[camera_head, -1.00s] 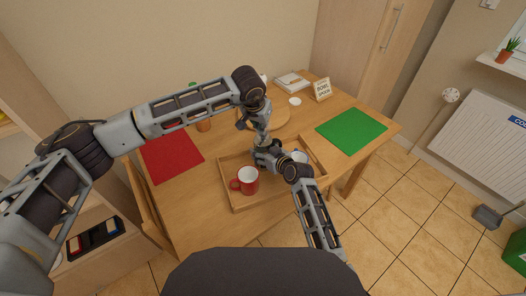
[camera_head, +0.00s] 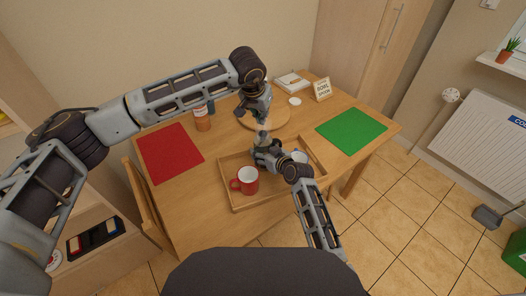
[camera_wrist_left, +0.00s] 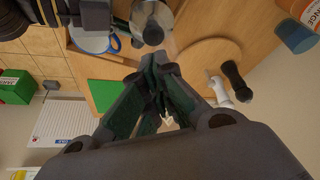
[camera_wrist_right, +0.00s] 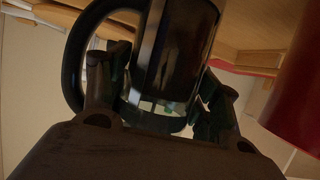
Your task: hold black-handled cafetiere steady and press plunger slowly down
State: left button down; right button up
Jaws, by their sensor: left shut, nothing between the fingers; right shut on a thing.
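The cafetiere (camera_head: 262,137) stands in the wooden tray (camera_head: 233,207), mostly hidden by my grippers in the head view. In the right wrist view its dark glass body (camera_wrist_right: 178,55) and black handle (camera_wrist_right: 73,62) show, with my right gripper (camera_wrist_right: 165,108) shut around the body. My right gripper (camera_head: 266,154) comes to it from the front right. In the left wrist view its round metal top (camera_wrist_left: 152,18) lies beyond my fingers; I cannot tell the plunger's height. My left gripper (camera_head: 263,117) is shut and empty above the cafetiere, its closed fingers (camera_wrist_left: 160,82) apart from the top.
A red mug (camera_head: 247,182) stands in the tray left of my right gripper, and a white-and-blue cup (camera_head: 299,156) to the right. A round board (camera_head: 283,120), orange-labelled bottle (camera_head: 202,122), red mat (camera_head: 170,152) and green mat (camera_head: 351,130) lie around.

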pick_arm(q)
jog(key=shift+r, duration=1.05)
pick_arm(e)
jog(key=o, duration=1.7)
jog(key=shift+c, duration=0.2)
jog(key=v, duration=1.2)
pick_arm(q)
jog(key=shift+s+a, duration=0.1)
pick_arm(e)
jog(key=shift+a+f, duration=0.15)
